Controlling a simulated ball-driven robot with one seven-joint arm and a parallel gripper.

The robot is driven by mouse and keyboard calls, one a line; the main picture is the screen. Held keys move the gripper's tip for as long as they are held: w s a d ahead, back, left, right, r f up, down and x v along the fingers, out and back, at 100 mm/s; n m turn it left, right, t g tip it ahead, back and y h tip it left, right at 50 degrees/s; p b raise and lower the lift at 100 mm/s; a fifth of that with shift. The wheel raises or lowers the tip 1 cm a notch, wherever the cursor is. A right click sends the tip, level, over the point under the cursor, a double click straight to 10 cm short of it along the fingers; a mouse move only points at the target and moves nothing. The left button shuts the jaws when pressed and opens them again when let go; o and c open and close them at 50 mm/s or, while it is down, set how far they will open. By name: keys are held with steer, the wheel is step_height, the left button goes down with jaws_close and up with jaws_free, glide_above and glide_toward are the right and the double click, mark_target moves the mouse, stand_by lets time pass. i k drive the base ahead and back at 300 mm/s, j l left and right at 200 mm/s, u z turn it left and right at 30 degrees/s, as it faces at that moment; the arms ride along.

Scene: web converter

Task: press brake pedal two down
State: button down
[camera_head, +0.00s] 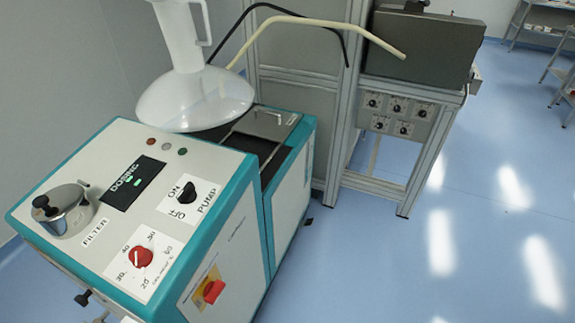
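No brake pedal can be clearly made out in the head view. A small black part (83,299) sticks out low at the front left of the teal and white dosing machine (235,205); I cannot tell whether it is a pedal. A small dark part (309,222) shows at floor level by the machine's right rear corner, possibly a caster. The machine body hides most of its underside. My gripper is not in view.
A white funnel-shaped vessel (195,98) is over the machine's top. The panel has a red dial (141,257), a black pump switch (188,192) and a metal-lidded filter (65,208). A metal frame (345,120) stands behind. The blue floor (420,265) at right is clear.

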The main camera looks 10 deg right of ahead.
mark_target(309, 222)
steer(key=z, duration=0.4)
steer(key=i, duration=2.15)
steer(key=u, duration=0.35)
